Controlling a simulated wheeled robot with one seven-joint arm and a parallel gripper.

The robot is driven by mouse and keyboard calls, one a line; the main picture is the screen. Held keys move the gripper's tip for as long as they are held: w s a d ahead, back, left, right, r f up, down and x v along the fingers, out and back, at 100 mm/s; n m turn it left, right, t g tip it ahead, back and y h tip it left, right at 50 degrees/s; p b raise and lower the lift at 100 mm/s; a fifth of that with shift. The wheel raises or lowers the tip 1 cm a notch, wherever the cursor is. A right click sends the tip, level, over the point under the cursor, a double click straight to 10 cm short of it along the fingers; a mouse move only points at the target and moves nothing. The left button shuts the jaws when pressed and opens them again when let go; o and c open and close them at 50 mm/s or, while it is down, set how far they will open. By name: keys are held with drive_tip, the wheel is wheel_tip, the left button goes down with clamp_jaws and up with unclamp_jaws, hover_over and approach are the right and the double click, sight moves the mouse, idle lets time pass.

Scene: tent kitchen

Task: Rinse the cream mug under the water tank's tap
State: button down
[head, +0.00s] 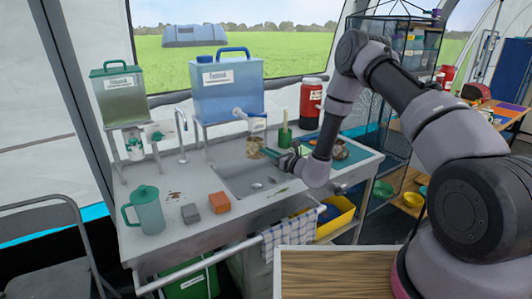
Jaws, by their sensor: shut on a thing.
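The cream mug (254,149) looks small and tan and is held above the sink basin (234,182). My gripper (269,153) reaches in from the right and is shut on the mug's right side. The blue water tank (226,90) stands on a raised stand behind the sink, with its pale tap (240,114) pointing forward. The mug is below and slightly right of the tap. A pale patch shows just above the mug; I cannot tell whether it is running water. The mug's inside is too small to make out.
A second, greenish tank (117,97) stands at the left. A teal jug (147,211), a grey block (190,214) and an orange sponge (220,202) are on the left counter. A green cup (285,137) and a red container (311,103) stand behind my gripper. A towel (288,232) hangs in front.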

drive_tip(key=shift+w+d, duration=0.1)
drive_tip(key=shift+d, duration=0.05)
drive_tip(key=shift+w+d, duration=0.2)
drive_tip(key=shift+d, duration=0.15)
drive_tip(key=shift+a, duration=0.15)
drive_tip(key=shift+s+a, duration=0.3)
drive_tip(key=shift+a, duration=0.05)
drive_tip(key=shift+w+d, duration=0.1)
drive_tip(key=shift+d, duration=0.05)
idle(0.4)
drive_tip(key=shift+w+d, duration=0.25)
drive_tip(key=shift+d, duration=0.15)
drive_tip(key=shift+s, duration=0.1)
drive_tip(key=s+d, duration=0.4)
drive_tip(key=s, duration=0.2)
drive_tip(key=shift+s, duration=0.4)
idle(0.7)
